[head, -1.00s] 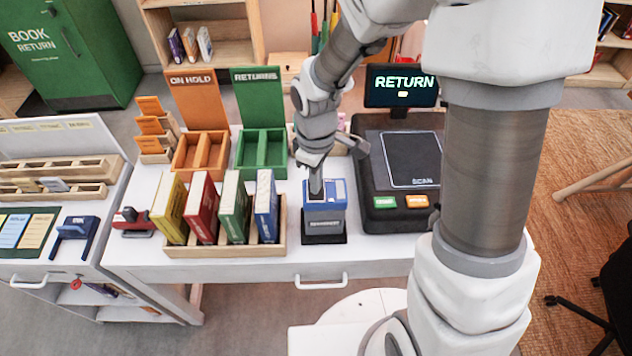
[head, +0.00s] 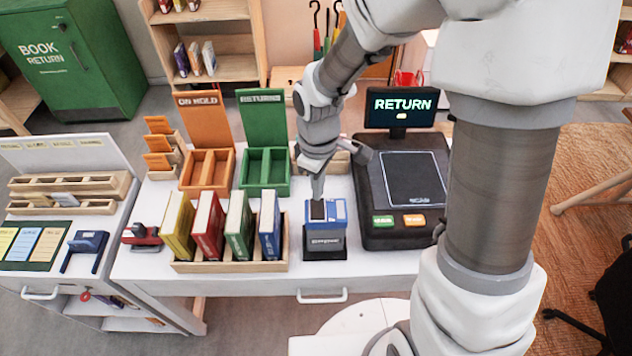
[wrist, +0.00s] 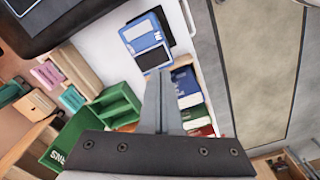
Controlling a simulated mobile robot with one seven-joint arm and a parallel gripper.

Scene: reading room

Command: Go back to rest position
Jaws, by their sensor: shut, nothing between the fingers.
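My gripper (head: 318,194) is shut and empty, pointing down over the desk. In the head view its tip is just above or at the blue device (head: 325,238) with a dark pad on top; I cannot tell whether they touch there. In the wrist view the closed fingers (wrist: 159,78) show in the middle, and the blue device (wrist: 146,42) lies beyond their tips, seemingly apart from them.
A wooden rack (head: 228,266) with several upright books stands left of the blue device. The scanner (head: 405,190) with its RETURN screen (head: 402,106) is to the right. Orange (head: 206,170) and green (head: 264,170) trays stand behind. A red stamp-like object (head: 141,235) sits far left on the desk.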

